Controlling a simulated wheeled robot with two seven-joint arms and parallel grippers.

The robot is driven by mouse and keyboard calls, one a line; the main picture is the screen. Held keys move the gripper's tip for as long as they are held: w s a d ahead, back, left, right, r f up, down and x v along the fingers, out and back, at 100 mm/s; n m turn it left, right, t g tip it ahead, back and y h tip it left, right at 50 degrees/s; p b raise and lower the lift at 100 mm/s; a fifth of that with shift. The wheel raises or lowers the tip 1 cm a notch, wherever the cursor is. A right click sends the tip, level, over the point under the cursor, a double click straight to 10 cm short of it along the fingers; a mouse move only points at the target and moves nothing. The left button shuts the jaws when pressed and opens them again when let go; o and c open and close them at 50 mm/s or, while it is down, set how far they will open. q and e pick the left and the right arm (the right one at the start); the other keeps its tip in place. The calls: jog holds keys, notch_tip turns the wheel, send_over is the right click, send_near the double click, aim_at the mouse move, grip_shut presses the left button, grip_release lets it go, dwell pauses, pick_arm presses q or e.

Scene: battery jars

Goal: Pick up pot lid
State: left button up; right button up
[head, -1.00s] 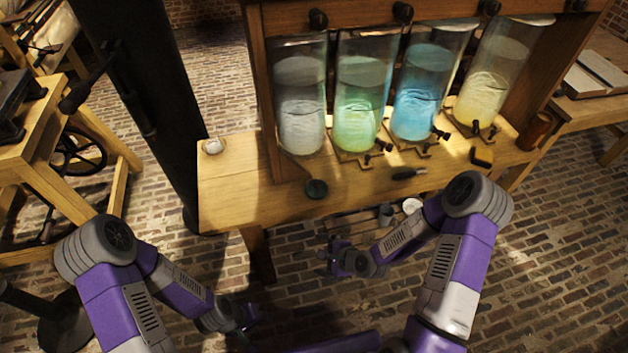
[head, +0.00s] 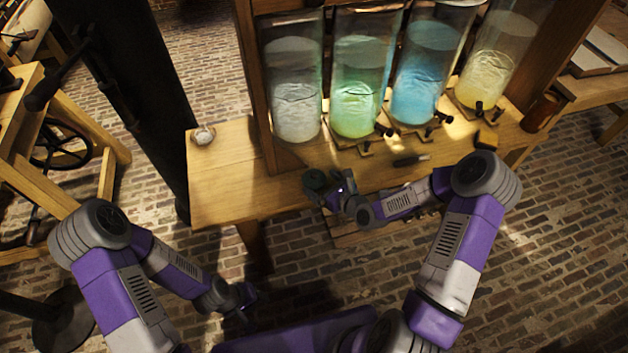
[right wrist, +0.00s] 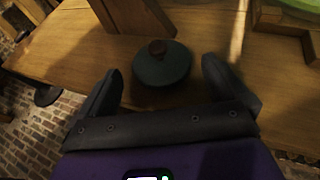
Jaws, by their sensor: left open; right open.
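The pot lid (right wrist: 162,64) is a dark green disc with a brown knob, lying on the wooden table near its front edge. It also shows in the head view (head: 315,180), partly covered by my right gripper. My right gripper (head: 328,190) is open and low over the table edge. In the right wrist view its two fingers (right wrist: 160,88) stand to either side of the lid's near side, with the lid between and just ahead of them. My left gripper (head: 246,297) is open and empty, low over the brick floor, away from the table.
Several glass jars with grey, green (head: 357,95), blue (head: 418,85) and yellow liquid stand in a wooden frame behind the lid. A dark-handled tool (head: 410,160) lies to the right. A small white-topped item (head: 203,135) sits at the table's left end. The table (head: 225,190) is clear left of the lid.

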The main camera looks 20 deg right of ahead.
aim_at(315, 179)
jog(key=x, duration=0.3)
jog(key=shift+w+a+b, duration=0.1)
jog(key=shift+w+b, duration=0.1)
jog(key=shift+b, duration=0.2)
jog(key=shift+c, duration=0.2)
jog(key=c, duration=0.9)
